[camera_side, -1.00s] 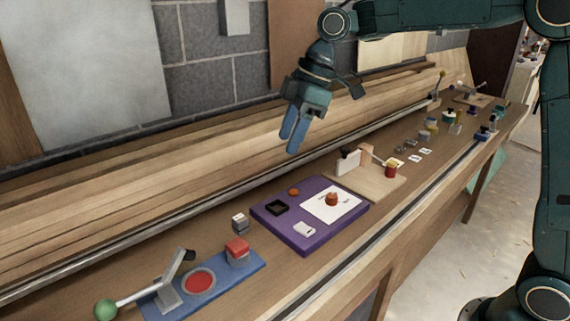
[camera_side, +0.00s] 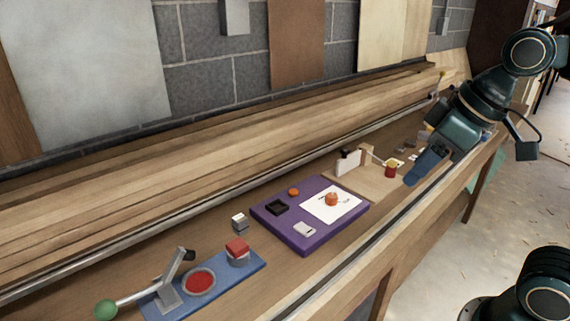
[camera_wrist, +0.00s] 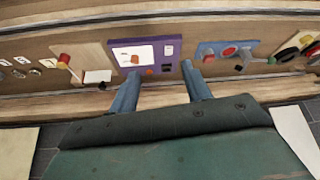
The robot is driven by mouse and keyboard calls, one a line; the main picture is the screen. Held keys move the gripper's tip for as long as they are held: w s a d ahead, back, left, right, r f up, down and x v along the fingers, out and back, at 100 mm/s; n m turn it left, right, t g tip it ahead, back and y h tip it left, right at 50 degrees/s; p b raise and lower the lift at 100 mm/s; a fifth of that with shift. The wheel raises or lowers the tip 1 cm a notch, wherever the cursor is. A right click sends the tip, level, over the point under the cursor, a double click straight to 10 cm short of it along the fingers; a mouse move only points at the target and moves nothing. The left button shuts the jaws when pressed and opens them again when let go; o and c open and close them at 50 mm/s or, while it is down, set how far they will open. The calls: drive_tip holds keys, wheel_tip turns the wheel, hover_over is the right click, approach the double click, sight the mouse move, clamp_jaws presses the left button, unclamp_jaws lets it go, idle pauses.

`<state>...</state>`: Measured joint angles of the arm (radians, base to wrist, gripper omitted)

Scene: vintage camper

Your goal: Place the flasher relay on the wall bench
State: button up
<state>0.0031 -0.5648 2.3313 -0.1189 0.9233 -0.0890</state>
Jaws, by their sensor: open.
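The long wooden wall bench (camera_side: 190,235) runs along the block wall. A small grey block with a pale top (camera_side: 239,222) stands on it between the purple board and the blue board; it may be the flasher relay, but I cannot tell for certain. My gripper (camera_side: 413,178) is over the right part of the bench, well away from that block. In the wrist view its two fingers (camera_wrist: 160,70) are apart with nothing held between them. It hides some small items behind it.
A purple board (camera_side: 305,249) carries a white card and small parts. A blue board (camera_side: 215,267) with a red disc and a green-knobbed lever (camera_side: 106,309) is at the left. Stacked planks (camera_side: 200,178) line the back.

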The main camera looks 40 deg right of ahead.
drive_tip(key=s+d+f+m, duration=0.2)
drive_tip(key=s+f, duration=0.1)
drive_tip(key=s, duration=0.2)
drive_tip(key=shift+h, duration=0.4)
drive_tip(key=shift+w, duration=0.1)
idle(0.8)
